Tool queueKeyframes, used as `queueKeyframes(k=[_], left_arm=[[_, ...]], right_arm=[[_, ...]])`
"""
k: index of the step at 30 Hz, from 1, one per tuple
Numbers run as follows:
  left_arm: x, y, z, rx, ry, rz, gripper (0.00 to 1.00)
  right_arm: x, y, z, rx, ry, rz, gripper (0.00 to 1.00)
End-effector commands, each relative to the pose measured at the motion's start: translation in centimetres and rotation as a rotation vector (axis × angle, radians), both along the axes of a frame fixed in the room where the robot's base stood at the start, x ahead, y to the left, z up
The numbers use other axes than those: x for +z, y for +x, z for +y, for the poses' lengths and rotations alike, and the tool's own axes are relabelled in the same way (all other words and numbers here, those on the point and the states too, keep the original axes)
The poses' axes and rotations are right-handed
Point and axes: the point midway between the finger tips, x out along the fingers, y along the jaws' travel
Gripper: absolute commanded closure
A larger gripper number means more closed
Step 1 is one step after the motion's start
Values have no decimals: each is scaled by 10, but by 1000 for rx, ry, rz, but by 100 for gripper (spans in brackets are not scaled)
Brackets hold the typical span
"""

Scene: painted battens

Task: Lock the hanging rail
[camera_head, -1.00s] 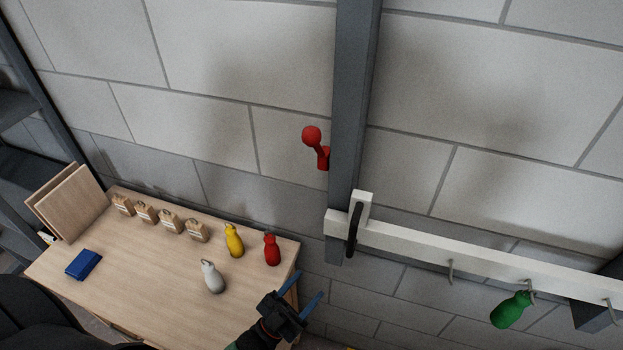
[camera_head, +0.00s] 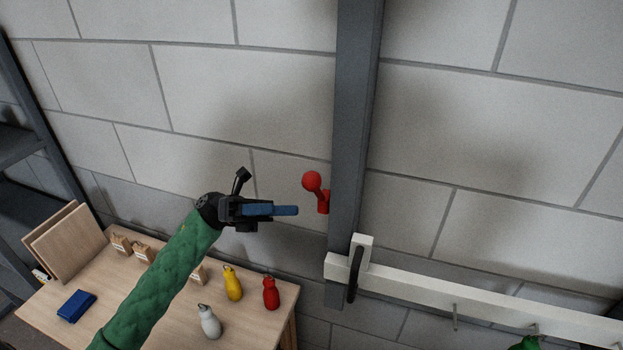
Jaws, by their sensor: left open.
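The white hanging rail (camera_head: 470,303) runs to the right from a grey post (camera_head: 352,150), with a dark handle (camera_head: 355,274) at its left end. A red lever with a round knob (camera_head: 312,181) sticks out from the left side of the post, above the rail's end. My left gripper (camera_head: 297,210) is raised in front of the wall, just left of and slightly below the red knob, apart from it in the picture. Its blue fingers point right and overlap in this view; it is open and holds nothing. My right gripper is not in view.
A wooden table (camera_head: 255,320) at lower left bears a yellow bottle (camera_head: 232,284), a red bottle (camera_head: 271,292), a grey bottle (camera_head: 209,321), wooden blocks (camera_head: 121,245), boards (camera_head: 62,240) and a blue item (camera_head: 76,306). A green bottle (camera_head: 524,343) shows under the rail.

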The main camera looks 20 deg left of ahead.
Motion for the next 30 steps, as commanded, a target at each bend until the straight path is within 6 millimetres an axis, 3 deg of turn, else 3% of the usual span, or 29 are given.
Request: queueKeyframes(k=[3,9,18,23,30], left_arm=[[29,6,11,34,92,-183,50],[66,13,29,85,226,-439,50],[91,17,41,121,324,-612,50],[92,15,32,123,327,-623,50],[92,9,-7,122,326,-621,50]], right_arm=[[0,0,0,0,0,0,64],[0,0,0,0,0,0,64],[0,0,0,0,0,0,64],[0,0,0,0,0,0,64],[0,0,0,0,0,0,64]])
